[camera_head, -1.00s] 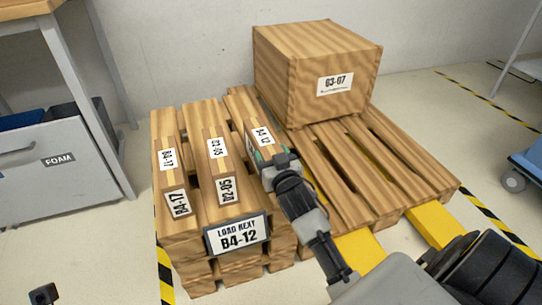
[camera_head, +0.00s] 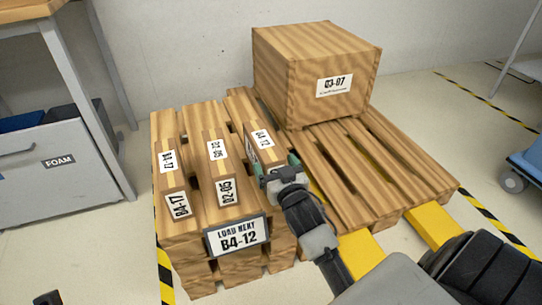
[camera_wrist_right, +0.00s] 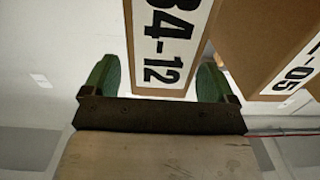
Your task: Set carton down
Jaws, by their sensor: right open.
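The carton marked B4-12 (camera_head: 264,146) is a narrow brown box. It stands upright on the wooden pallet, right of two similar cartons. The wrist view shows its B4-12 label (camera_wrist_right: 172,45) up close. My right gripper (camera_head: 277,168) is at the carton's near end. Its green fingers are spread on either side of the carton, with gaps visible in the wrist view (camera_wrist_right: 152,75). The carton's front face is mostly hidden by the gripper in the head view. A dark piece at the bottom left edge may be part of my left gripper (camera_head: 46,298); its jaws cannot be made out.
Cartons B4-17 (camera_head: 170,165) and D2-05 (camera_head: 217,150) stand to the left. A large box marked 03-07 (camera_head: 310,80) is at the back right. A sign reading LOAD NEXT B4-12 (camera_head: 237,236) is on the pallet front. Slats at right (camera_head: 400,165) are bare.

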